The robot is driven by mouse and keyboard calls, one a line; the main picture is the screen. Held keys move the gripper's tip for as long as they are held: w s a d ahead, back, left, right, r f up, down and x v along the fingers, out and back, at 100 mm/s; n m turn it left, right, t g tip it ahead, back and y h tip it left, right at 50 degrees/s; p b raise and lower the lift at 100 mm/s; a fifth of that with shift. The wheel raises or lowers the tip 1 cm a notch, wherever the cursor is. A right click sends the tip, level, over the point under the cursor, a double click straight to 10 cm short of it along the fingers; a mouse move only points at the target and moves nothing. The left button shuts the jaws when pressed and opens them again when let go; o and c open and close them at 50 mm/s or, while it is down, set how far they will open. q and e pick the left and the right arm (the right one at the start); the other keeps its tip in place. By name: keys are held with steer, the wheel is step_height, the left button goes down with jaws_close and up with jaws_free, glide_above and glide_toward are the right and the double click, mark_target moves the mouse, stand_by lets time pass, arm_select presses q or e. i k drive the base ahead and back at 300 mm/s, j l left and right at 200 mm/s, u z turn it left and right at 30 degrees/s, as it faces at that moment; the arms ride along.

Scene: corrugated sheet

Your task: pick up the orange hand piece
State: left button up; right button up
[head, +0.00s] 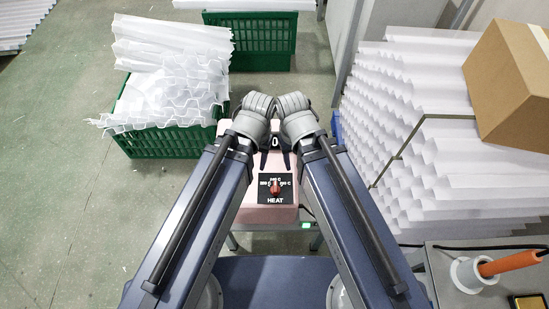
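The orange hand piece (510,263) lies tilted in a white round holder (468,278) on a grey bench at the lower right, with a black cable at its right end. Both my arms reach forward over a pink box in the middle, well to the left of the hand piece. My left gripper (263,158) and my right gripper (289,158) seem to be the dark parts below the wrists, mostly hidden by them. I cannot see whether their fingers are open. Neither is near the hand piece.
The pink box (262,214) has a HEAT dial (275,187). White corrugated sheets (440,190) are stacked behind the bench (440,262), with a cardboard box (510,85) on top. A small yellow-and-black item (528,302) lies near the holder. A green crate (160,145) holds white sheets.

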mark_target(523, 259)
steer(key=k, duration=1.25)
steer(key=z, duration=1.6)
steer(key=k+j+z, duration=0.15)
steer(key=z, duration=0.25)
steer(key=k+j+z, duration=0.1)
steer(key=z, duration=0.3)
steer(key=i+z, duration=0.1)
steer(key=z, duration=0.25)
steer(key=i, duration=0.2)
